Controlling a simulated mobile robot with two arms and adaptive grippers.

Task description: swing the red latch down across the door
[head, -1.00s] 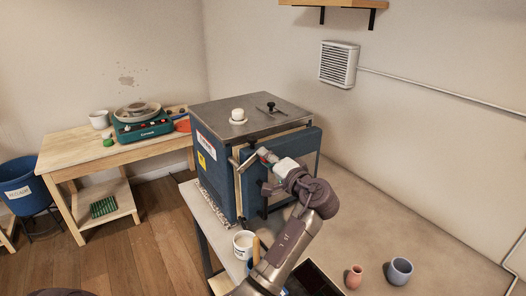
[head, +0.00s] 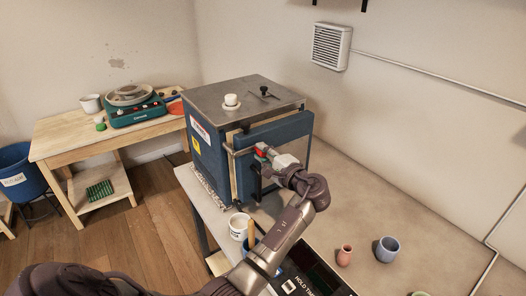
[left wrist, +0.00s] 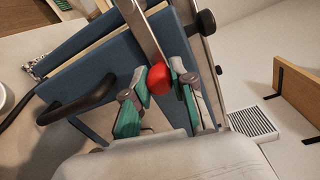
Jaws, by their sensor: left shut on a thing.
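The kiln (head: 212,168) is a blue box with a grey metal top, standing on the worktable. Its blue door (head: 290,127) is on the side facing me, with a pale strip between body and door edge. In the left wrist view the door (left wrist: 110,70) carries a black handle (left wrist: 80,100). The latch is a metal bar (left wrist: 141,28) with a red knob (left wrist: 159,79). My left gripper (head: 262,152) is at the door's upper part, shut on the red knob, which shows between its green-padded fingers (left wrist: 160,88). My right gripper is not in view.
A white mug (head: 238,226) stands in front of the kiln, close to my left arm. A pink pot (head: 344,256) and a blue-grey pot (head: 387,249) stand on the table at right. A wooden side table (head: 75,145) holds a green device (head: 135,114). The table's middle right is clear.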

